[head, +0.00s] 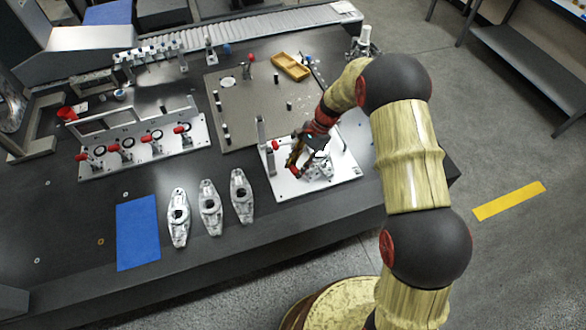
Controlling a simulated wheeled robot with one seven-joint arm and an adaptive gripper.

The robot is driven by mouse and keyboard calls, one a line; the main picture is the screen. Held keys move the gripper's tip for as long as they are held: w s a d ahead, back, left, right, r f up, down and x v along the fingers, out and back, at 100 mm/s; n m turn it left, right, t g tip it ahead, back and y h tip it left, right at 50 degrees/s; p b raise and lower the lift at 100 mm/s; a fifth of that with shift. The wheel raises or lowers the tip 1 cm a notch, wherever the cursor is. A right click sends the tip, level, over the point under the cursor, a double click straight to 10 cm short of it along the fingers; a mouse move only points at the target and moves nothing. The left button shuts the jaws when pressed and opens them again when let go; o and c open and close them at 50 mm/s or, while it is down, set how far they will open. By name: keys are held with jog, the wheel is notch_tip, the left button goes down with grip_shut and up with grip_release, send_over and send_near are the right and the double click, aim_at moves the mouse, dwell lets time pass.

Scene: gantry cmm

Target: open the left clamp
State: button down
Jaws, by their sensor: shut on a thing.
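The white fixture plate (285,190) lies near the front right of the dark table. The left clamp (262,132) stands at the plate's left side, with a grey upright part and a red grip (271,146). My gripper (293,163) reaches down over the plate from the right, close beside the left clamp. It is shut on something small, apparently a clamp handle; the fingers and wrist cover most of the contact. A grey metal part (322,168) sits on the plate, partly behind my gripper. Whether the left clamp is open or closed is too small to tell.
Another white fixture (140,147) with several red-tipped clamps is farther left. Behind is a grey board (262,105) with pins and an orange tray (290,66).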

jog(key=d+g+y, duration=0.1)
jog(key=w+d+r+y, duration=0.1)
jog(key=w+d+g+y, duration=0.1)
jog(key=y, duration=0.1)
jog(key=shift+d+r+g+p, duration=0.1)
jog(key=shift+r+g+p, duration=0.2)
jog(key=shift+r+p, duration=0.05)
jog(key=shift+w+d+r, duration=0.15)
jog(key=shift+w+d, duration=0.2)
jog(key=shift+d, duration=0.25)
jog(key=c, duration=1.5)
grip_release()
jog(key=shift+w+d, duration=0.1)
jog(key=shift+d, duration=0.05)
jog(key=shift+c, duration=0.2)
jog(key=shift+o, duration=1.1)
